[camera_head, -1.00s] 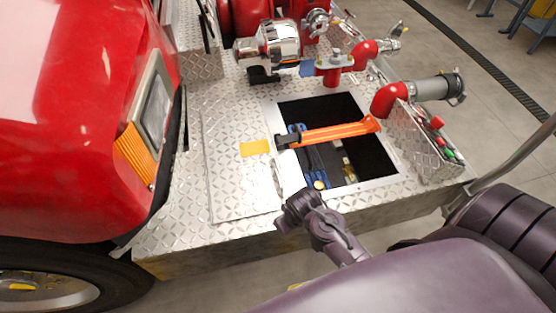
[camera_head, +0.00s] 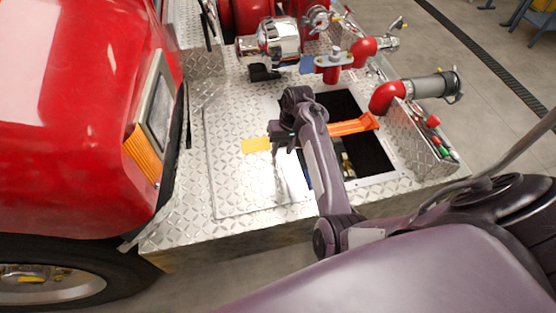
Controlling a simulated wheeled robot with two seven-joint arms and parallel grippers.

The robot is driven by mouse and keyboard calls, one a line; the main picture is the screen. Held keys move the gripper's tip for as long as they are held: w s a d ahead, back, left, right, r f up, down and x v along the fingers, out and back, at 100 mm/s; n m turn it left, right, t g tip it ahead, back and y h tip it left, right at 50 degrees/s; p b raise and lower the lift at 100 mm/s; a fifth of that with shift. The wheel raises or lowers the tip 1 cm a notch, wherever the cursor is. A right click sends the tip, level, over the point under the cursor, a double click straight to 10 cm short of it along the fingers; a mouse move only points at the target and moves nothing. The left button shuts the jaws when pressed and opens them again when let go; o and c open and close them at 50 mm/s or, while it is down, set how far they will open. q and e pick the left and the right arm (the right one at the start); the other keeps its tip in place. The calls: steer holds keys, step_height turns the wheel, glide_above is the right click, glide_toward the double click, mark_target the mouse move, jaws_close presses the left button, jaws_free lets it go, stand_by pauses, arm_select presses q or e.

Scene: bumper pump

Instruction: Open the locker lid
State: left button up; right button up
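The locker lid (camera_head: 232,185) is a diamond-plate panel with a yellow label (camera_head: 256,145). It lies flat, folded back to the left of the locker opening (camera_head: 372,155). The opening is uncovered, and its dark inside shows. An orange tool (camera_head: 352,126) lies across it; its left end is now hidden behind my arm. My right gripper (camera_head: 282,140) is above the opening's left edge, beside the lid's right edge. Its fingers point left and are dark and small, so I cannot tell if they are open or whether they touch anything. My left gripper is out of view.
A chrome pump fitting (camera_head: 277,45) and red pipes with a grey hose coupling (camera_head: 432,87) stand behind the opening. The red truck body (camera_head: 75,110) rises at the left. A bin of small parts (camera_head: 432,135) is at the right edge.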

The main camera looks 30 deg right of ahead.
mark_target(277, 166)
steer(key=f, duration=0.2)
steer(key=a+f, duration=0.1)
steer(key=f, duration=0.4)
steer(key=shift+w+a+f+p, duration=0.1)
steer(key=shift+w+a+p, duration=0.05)
steer(key=shift+p, duration=0.2)
jaws_close()
